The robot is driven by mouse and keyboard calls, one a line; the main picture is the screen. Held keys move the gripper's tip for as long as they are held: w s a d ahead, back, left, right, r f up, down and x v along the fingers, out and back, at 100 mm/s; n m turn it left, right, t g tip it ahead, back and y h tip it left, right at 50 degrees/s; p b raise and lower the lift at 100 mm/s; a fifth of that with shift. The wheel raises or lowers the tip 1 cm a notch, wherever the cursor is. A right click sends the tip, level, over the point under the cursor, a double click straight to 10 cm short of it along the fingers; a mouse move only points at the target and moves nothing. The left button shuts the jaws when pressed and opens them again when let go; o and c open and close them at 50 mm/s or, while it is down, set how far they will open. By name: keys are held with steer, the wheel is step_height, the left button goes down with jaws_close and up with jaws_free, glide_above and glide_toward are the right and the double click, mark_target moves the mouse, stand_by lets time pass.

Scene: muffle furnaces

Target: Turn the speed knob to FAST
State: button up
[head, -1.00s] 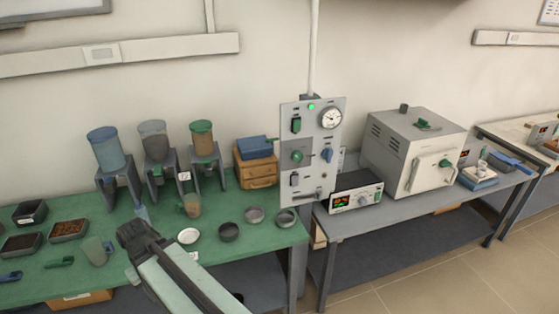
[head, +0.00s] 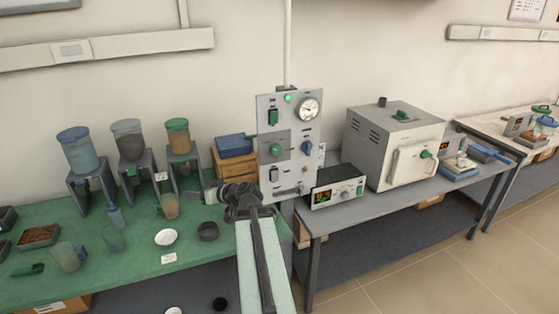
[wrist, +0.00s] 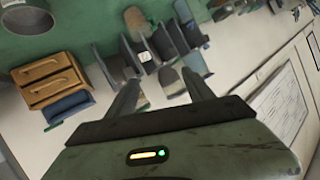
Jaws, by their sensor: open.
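A grey control panel (head: 262,184) on a post carries a green knob (head: 275,149) on its left and a blue knob (head: 307,147) on its right. The lettering is too small to tell which is the speed knob or where FAST is. My gripper (head: 200,196) is left of the panel's lower part, above the green table, and points left. In the wrist view my gripper (wrist: 160,80) has its two fingers apart with nothing held. The panel does not show in the wrist view.
The panel also has switches, a green lamp (head: 288,99) and a gauge (head: 308,109). A controller box (head: 337,187) and a furnace (head: 390,140) stand to its right. Dispensers (head: 128,150), a drawer box (head: 236,166) and cups and dishes are on the green table (head: 130,262).

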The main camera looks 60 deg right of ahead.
steer(key=s+d+r+m+t+h, duration=0.1)
steer(key=s+d+h, duration=0.15)
steer(key=d, duration=0.35)
steer(key=s+d+r+m+h, duration=0.1)
steer(key=s+d, duration=0.3)
steer(key=d, duration=0.1)
steer(key=m+h+b, duration=0.2)
steer(key=m+h, duration=0.2)
steer(key=h, duration=0.3)
glide_toward(277, 151)
steer(key=x, duration=0.9)
